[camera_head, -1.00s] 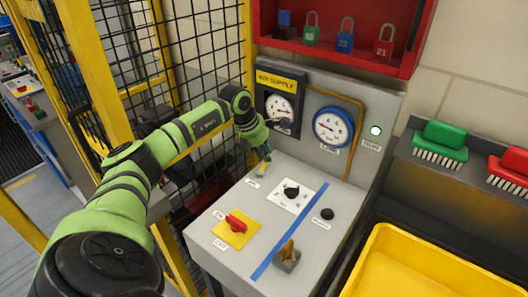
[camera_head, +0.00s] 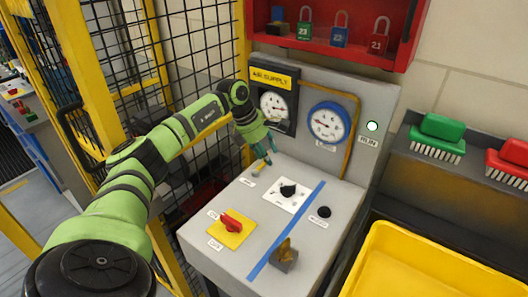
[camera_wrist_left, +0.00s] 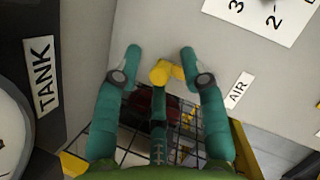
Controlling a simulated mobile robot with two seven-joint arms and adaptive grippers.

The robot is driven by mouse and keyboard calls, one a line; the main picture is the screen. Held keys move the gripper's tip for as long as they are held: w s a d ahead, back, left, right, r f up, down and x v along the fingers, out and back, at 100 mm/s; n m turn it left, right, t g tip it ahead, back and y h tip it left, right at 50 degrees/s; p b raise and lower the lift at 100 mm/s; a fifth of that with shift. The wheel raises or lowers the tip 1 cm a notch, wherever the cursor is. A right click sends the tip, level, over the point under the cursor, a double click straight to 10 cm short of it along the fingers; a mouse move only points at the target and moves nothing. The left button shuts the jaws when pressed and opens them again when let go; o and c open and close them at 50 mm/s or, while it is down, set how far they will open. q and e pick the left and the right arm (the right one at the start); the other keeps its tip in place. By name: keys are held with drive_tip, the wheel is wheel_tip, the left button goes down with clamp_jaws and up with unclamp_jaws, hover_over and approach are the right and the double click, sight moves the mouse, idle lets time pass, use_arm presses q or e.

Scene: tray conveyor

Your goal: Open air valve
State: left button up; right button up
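The air valve's small yellow handle (camera_head: 259,168) is at the back left of the grey panel, near a small label. In the left wrist view the yellow handle (camera_wrist_left: 163,72) sits between the spread teal fingertips, beside the label AIR (camera_wrist_left: 238,90). My left gripper (camera_head: 263,160) points down at the handle and is open. In the left wrist view the gripper (camera_wrist_left: 160,62) shows clear gaps on both sides of the handle; whether a finger touches it I cannot tell. My right gripper is not in view.
The air supply gauge (camera_head: 274,104) stands just behind the gripper, with a blue gauge (camera_head: 327,122) beside it. A black knob (camera_head: 288,190), red switch (camera_head: 231,224) and brass key-like part (camera_head: 285,254) are on the panel. A mesh fence (camera_head: 200,60) is at the left.

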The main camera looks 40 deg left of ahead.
use_arm(q)
drive_tip(key=shift+s+a+r, duration=0.15)
drive_tip(key=shift+a+r, duration=0.15)
drive_tip(key=shift+r, duration=0.15)
drive_tip(key=v, duration=1.1)
drive_tip(key=shift+d, duration=0.2)
